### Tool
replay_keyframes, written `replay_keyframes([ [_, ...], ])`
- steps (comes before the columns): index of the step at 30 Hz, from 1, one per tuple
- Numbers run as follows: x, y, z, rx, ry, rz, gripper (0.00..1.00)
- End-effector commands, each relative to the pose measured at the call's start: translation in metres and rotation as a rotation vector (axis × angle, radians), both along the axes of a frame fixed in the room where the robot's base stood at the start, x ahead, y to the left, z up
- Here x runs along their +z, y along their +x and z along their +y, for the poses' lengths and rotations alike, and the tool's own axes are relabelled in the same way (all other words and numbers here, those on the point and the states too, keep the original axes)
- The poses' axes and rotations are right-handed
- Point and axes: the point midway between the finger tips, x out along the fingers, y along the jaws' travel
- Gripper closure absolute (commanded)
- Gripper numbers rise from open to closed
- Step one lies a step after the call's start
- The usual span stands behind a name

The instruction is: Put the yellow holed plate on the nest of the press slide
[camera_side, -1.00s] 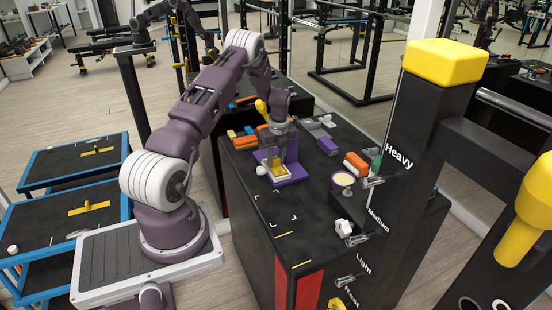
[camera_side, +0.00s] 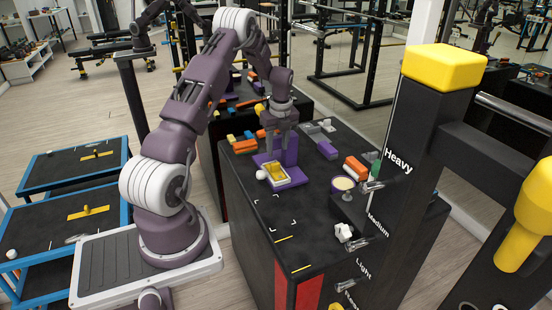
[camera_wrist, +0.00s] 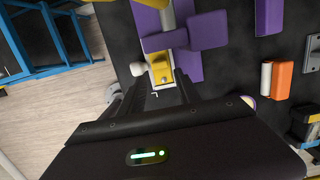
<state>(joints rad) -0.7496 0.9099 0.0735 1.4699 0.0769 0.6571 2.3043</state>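The yellow holed plate (camera_side: 279,177) lies in the pale nest of the press slide (camera_side: 292,184), at the foot of the purple press (camera_side: 291,152). The plate also shows in the wrist view (camera_wrist: 161,74), just beyond my fingers, and looks seated there; its exact fit is too small to tell. A white knob (camera_side: 262,174) sits at the slide's left. My gripper (camera_side: 279,150) is above the plate, apart from it, pointing down. In the wrist view its two fingers (camera_wrist: 165,88) are spread with nothing between them.
Orange blocks (camera_side: 355,164) and a round cream-topped cup (camera_side: 343,183) stand to the right. Grey parts (camera_side: 318,130) and coloured blocks (camera_side: 243,144) lie behind. The black bench top (camera_side: 310,225) is mostly clear in front, with white corner marks.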

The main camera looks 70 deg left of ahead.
Motion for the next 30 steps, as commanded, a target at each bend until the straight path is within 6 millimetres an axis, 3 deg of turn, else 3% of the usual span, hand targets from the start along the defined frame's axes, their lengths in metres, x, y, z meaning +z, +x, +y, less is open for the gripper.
replay_keyframes([
  [3,0.024,0.0,-0.003,0.001,0.001,-0.001,0.6],
  [8,0.046,0.003,-0.013,0.022,0.004,-0.013,0.6],
  [11,0.095,0.014,-0.052,0.147,0.014,-0.083,0.6],
  [14,0.164,0.012,-0.127,0.373,-0.002,-0.201,0.6],
  [17,0.222,-0.017,-0.211,0.634,-0.064,-0.327,0.6],
  [18,0.24,-0.037,-0.243,0.743,-0.103,-0.373,0.6],
  [21,0.265,-0.098,-0.313,1.016,-0.229,-0.465,0.6],
  [25,0.264,-0.17,-0.362,1.304,-0.389,-0.509,0.6],
  [27,0.257,-0.195,-0.374,1.408,-0.449,-0.508,0.6],
  [30,0.251,-0.212,-0.381,1.49,-0.496,-0.503,0.6],
])
